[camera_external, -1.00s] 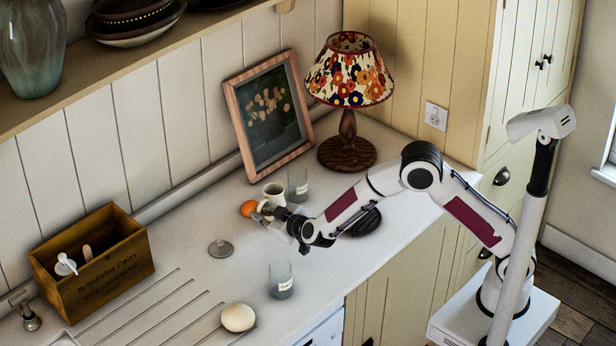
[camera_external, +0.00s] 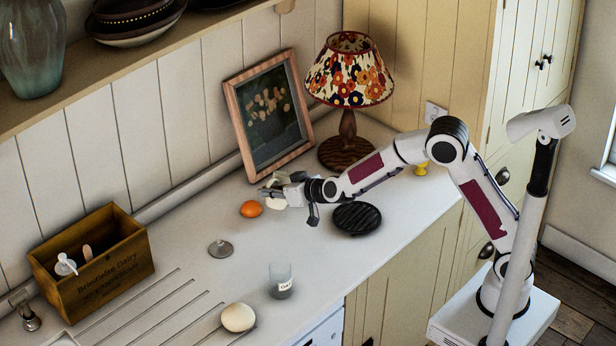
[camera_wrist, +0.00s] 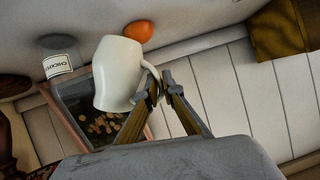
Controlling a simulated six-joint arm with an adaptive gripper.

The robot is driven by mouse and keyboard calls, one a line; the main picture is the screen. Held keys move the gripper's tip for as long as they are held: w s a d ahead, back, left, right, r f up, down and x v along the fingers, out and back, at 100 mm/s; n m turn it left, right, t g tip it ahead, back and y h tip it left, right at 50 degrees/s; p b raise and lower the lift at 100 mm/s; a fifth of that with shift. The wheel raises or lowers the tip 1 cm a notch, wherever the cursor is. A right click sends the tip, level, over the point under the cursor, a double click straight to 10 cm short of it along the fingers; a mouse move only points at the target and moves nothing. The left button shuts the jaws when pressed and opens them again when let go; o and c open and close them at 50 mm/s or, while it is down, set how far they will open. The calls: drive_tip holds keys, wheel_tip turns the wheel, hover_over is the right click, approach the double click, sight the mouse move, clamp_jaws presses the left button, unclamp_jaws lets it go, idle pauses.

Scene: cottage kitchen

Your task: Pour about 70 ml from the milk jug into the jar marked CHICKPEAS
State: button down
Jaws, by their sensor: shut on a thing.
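The milk jug (camera_external: 275,199) is white, and my gripper (camera_external: 279,186) is shut on its handle. The jug appears held above the counter, in front of the picture frame. In the wrist view the jug (camera_wrist: 118,75) hangs beside my fingertips (camera_wrist: 163,90); I cannot tell its exact tilt or see the milk inside. The glass jar marked CHICKPEAS (camera_wrist: 58,62) stands beside the jug in the wrist view, apart from it, with its label partly readable. In the external view that jar is hidden behind my gripper and arm.
An orange round thing (camera_external: 250,209) lies near the jug. A second labelled glass jar (camera_external: 281,281), a pale round thing (camera_external: 238,318), a small grey stand (camera_external: 220,249) and a dark ridged disc (camera_external: 357,218) are on the counter. A lamp (camera_external: 347,155) and picture frame (camera_external: 239,104) stand behind.

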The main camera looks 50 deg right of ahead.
sight(276, 179)
drive_tip(key=shift+w+d+r+m+y, duration=0.2)
drive_tip(key=shift+d+r+m+y, duration=0.3)
drive_tip(key=shift+d+r, duration=0.5)
drive_tip(key=shift+w+d+r+m+y+p, duration=0.1)
drive_tip(key=shift+d+r+m+y+p, duration=0.2)
drive_tip(key=shift+r, duration=0.2)
drive_tip(key=shift+d+r+m+y+p, duration=0.15)
drive_tip(key=shift+d+r+m+y, duration=0.05)
drive_tip(key=shift+r+m+y, duration=0.25)
drive_tip(key=shift+w+d+r+m+y+p, duration=0.1)
drive_tip(key=shift+d+r+m+y+p, duration=0.3)
drive_tip(key=shift+r+p, duration=0.25)
drive_tip(key=shift+w+d+r+m+y+p, duration=0.1)
drive_tip(key=shift+d+r+m+y+p, duration=0.25)
drive_tip(key=shift+p, duration=0.5)
drive_tip(key=shift+d+r+m+y+p, duration=0.3)
drive_tip(key=shift+d+r+m+p, duration=0.3)
drive_tip(key=shift+p, duration=0.4)
idle(0.5)
drive_tip(key=shift+w+d+r+m+y+p, duration=0.15)
drive_tip(key=shift+d+r+p, duration=0.1)
drive_tip(key=shift+d, duration=0.15)
drive_tip(key=shift+w+d+r+m+y+p, duration=0.15)
drive_tip(key=shift+d+r, duration=0.1)
drive_tip(key=shift+d, duration=0.15)
drive_tip(key=shift+s, duration=0.1)
